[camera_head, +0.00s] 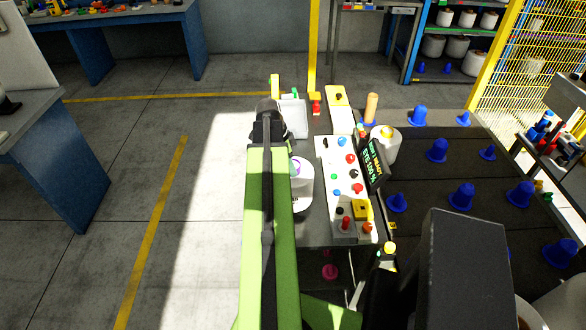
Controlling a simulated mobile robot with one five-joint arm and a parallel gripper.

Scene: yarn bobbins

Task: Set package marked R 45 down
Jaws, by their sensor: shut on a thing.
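The end of my green arm, with the dark wrist of my gripper (268,128), is over the left edge of the grey bench (307,232). The fingertips are hidden under the arm. A white yarn package (302,172) with a purple ring at its top shows just right of the arm, partly covered by it. My gripper is shut, and this package is the likely thing in it, though the contact is hidden. No R 45 mark is legible. A white round surface (303,206) shows below the package; I cannot tell whether they touch.
A white button panel (338,165) and a black display (369,164) with green text stand to the right. A white package with a yellow core (385,143) and blue pegs (437,150) on a dark surface are farther right.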

